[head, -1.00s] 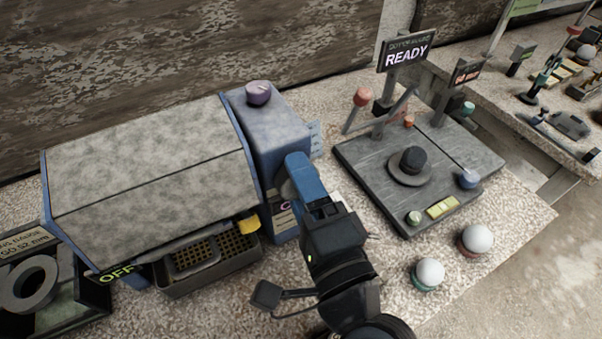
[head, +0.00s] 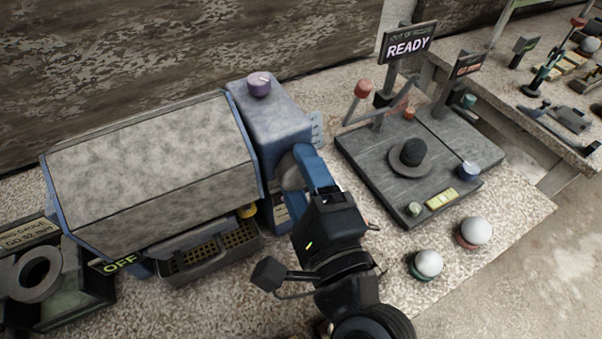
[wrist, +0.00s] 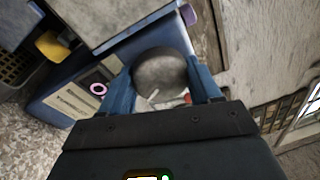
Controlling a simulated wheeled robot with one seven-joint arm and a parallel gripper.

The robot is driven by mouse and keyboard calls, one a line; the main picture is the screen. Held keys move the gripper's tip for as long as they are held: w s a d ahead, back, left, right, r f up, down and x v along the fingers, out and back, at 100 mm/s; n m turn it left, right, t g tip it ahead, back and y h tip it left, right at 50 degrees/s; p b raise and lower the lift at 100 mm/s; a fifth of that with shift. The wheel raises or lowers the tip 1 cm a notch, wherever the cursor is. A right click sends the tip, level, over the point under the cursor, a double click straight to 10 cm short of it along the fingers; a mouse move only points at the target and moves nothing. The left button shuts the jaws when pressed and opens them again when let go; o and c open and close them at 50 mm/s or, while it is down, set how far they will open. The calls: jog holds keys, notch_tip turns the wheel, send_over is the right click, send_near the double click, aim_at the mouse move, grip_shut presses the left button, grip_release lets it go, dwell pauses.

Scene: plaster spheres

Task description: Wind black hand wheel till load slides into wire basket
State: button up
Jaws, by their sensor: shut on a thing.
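A round dark grey hand wheel (wrist: 160,79) with a pale mark on its face sits at the end of a blue machine housing (head: 268,118). In the wrist view it lies between my two blue fingers. My gripper (wrist: 160,90) is shut on the wheel, which also shows beside a finger in the head view (head: 290,172). The dark wire basket (head: 178,278), with a yellowish mesh, stands on the counter under the machine's front edge. No load can be made out in it. The grey hood (head: 150,165) hides the machine's inside.
An OFF sign (head: 119,263) hangs by the basket. A purple knob (head: 259,84) tops the housing. To the right, a dark board (head: 375,165) carries a black knob (head: 412,152) and a READY sign (head: 408,45).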

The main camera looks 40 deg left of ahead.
jog(key=o, duration=1.1)
jog(key=shift+c, duration=0.2)
jog(key=b+v, duration=0.3)
jog(key=v, duration=0.5)
